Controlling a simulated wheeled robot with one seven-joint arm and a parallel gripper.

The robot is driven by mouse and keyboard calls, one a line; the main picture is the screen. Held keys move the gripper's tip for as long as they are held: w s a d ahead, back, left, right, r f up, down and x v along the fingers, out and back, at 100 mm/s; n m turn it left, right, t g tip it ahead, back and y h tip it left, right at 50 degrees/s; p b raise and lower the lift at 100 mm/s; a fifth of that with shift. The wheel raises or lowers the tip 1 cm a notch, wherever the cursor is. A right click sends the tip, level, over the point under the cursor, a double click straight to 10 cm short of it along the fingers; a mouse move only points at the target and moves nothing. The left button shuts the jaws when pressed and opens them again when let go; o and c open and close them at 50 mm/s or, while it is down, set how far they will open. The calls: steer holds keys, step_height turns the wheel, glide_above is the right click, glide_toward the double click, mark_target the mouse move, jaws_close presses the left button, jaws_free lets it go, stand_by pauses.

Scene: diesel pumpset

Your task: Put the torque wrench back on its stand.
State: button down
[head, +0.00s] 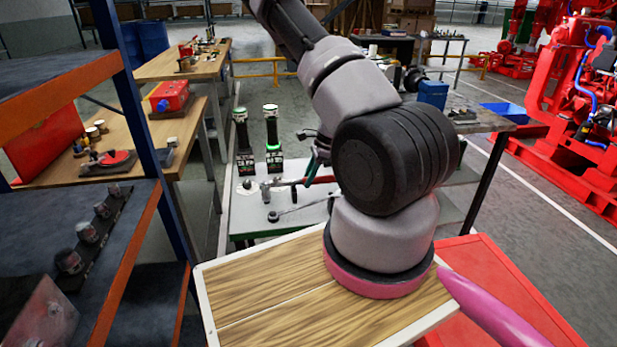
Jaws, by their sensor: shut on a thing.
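My gripper (312,176) shows only in part, small and dark with green on it, just left of my arm's large black joint. It looks shut on a long thin tool with a red section, which I take to be the torque wrench (288,183). The wrench lies nearly level over the light-topped bench, its dark end to the left. My arm hides its right part. I cannot tell whether it touches anything below. The stand cannot be made out clearly. A second, grey wrench-like tool (293,210) with a round head lies on the bench, nearer to me.
Two upright dark devices with green tops (243,140) (272,138) stand on the bench (245,219) behind the wrench. A blue-and-orange shelf (150,225) stands close on the left. A blue box (432,94) sits at right. Red machinery (575,110) stands farther right, with open floor before it.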

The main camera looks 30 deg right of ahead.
steer(key=shift+f, duration=0.7)
steer(key=c, duration=0.5)
jaws_free()
steer(key=v, duration=1)
steer(key=shift+s+d+r, duration=0.1)
steer(key=shift+d+r, duration=0.1)
steer(key=shift+r, duration=0.15)
